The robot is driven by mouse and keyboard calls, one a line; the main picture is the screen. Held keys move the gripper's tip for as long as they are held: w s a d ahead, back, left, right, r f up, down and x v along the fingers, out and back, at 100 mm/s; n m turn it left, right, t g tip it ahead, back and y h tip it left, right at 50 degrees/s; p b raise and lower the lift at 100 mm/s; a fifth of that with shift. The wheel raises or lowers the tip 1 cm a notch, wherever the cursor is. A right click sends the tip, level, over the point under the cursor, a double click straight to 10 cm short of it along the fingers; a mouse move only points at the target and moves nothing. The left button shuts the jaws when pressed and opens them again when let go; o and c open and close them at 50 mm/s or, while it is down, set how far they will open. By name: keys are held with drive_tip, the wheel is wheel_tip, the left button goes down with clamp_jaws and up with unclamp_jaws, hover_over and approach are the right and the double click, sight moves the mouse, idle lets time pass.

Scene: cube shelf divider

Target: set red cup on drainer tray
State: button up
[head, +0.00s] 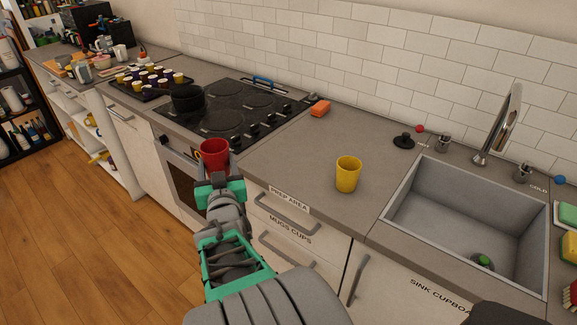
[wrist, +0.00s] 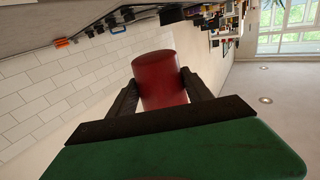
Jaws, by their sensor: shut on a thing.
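The red cup (head: 215,153) is held upright in the head view, in front of the stove's near edge. My gripper (head: 217,172) is shut on it. The wrist view shows the red cup (wrist: 160,80) between the two dark fingers of my gripper (wrist: 162,88), which press on its sides. I cannot make out a drainer tray for certain. A dark tray (head: 148,88) with several small cups stands left of the stove.
A yellow cup (head: 348,174) stands on the prep counter (head: 300,160). The sink (head: 470,215) is to its right, with a tall tap (head: 500,125). The counter around the yellow cup is clear.

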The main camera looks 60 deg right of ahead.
drive_tip(key=s+d+r+m+g+h+p, duration=0.1)
drive_tip(key=s+d+m+g+h, duration=0.2)
drive_tip(key=s+d, duration=0.5)
drive_tip(key=s+d+r+m+g+h+p, duration=0.1)
drive_tip(key=s+d+r+m+g+h, duration=0.15)
drive_tip(key=s+d+g, duration=0.65)
drive_tip(key=w+d+f+t+b, duration=0.1)
drive_tip(key=d+f+b, duration=0.1)
drive_tip(key=f, duration=0.1)
drive_tip(key=w+d+f+t+b, duration=0.1)
drive_tip(key=w+d+f+b, duration=0.1)
drive_tip(key=f+b, duration=0.1)
drive_tip(key=w+d+f+t+y+b, duration=0.1)
drive_tip(key=d+f+b, duration=0.1)
drive_tip(key=f+b, duration=0.1)
drive_tip(key=shift+w+d+f+m, duration=0.1)
drive_tip(key=shift+w+f+m, duration=0.1)
drive_tip(key=shift+m, duration=0.05)
drive_tip(key=shift+w+d+f, duration=0.15)
drive_tip(key=shift+d+f, duration=0.05)
drive_tip(key=shift+w+d+f+b, duration=0.15)
drive_tip(key=shift+f+b, duration=0.25)
drive_tip(key=shift+f, duration=0.5)
drive_tip(key=shift+w+d+f+b, duration=0.1)
drive_tip(key=shift+f+b, duration=0.3)
drive_tip(key=shift+f, duration=0.45)
